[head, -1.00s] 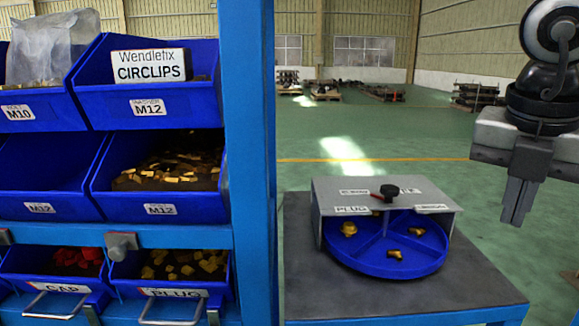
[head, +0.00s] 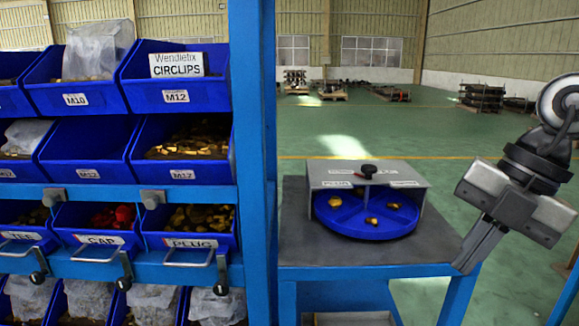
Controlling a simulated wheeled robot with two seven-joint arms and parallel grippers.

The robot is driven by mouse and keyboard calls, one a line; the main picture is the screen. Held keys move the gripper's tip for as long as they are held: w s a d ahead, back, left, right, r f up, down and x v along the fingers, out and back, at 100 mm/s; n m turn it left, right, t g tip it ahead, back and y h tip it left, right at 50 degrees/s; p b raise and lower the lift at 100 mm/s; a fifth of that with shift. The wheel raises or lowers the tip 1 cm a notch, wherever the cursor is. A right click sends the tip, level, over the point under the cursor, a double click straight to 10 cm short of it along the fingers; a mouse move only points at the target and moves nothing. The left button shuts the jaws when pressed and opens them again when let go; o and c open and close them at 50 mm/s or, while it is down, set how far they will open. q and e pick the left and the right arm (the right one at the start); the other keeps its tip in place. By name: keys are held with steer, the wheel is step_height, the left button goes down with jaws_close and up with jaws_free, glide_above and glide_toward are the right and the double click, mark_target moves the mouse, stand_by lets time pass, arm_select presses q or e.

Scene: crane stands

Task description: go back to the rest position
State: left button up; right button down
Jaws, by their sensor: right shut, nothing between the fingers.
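My right gripper (head: 478,250) is at the right of the head view, pointing down and to the left. Its fingers are together with nothing between them. It hangs in front of the right edge of the small table (head: 300,248), apart from the things on it. My left gripper is not in view.
A blue round tray (head: 362,232) with brass pieces sits under a grey cover (head: 325,172) with a black knob (head: 368,170). A blue rack (head: 250,150) with several bins, such as the PLUG bin (head: 190,241), fills the left. Green floor (head: 440,140) lies open behind.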

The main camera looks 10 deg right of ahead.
steer(key=w+a+f+m+t+y, duration=0.3)
steer(key=f+m+t, duration=0.4)
steer(key=f, duration=0.1)
steer(key=w+a+f+m+t+y, duration=0.3)
steer(key=f+m+t, duration=0.4)
steer(key=f, duration=0.1)
steer(key=s+a+f+m+g+h, duration=0.1)
steer(key=s+a+f+m+h, duration=0.1)
steer(key=f, duration=0.4)
steer(key=s+a+f+m+g+h, duration=0.2)
steer(key=s+a+f+m, duration=0.2)
steer(key=s+f, duration=0.1)
steer(key=s+a+f+m+g+h+p, duration=0.1)
steer(key=s+a+f+m+h, duration=0.1)
steer(key=f, duration=0.5)
steer(key=shift+s+a+m+g, duration=0.4)
steer(key=shift+s+a+m, duration=0.2)
steer(key=shift+s+m, duration=0.4)
steer(key=shift+w, duration=0.15)
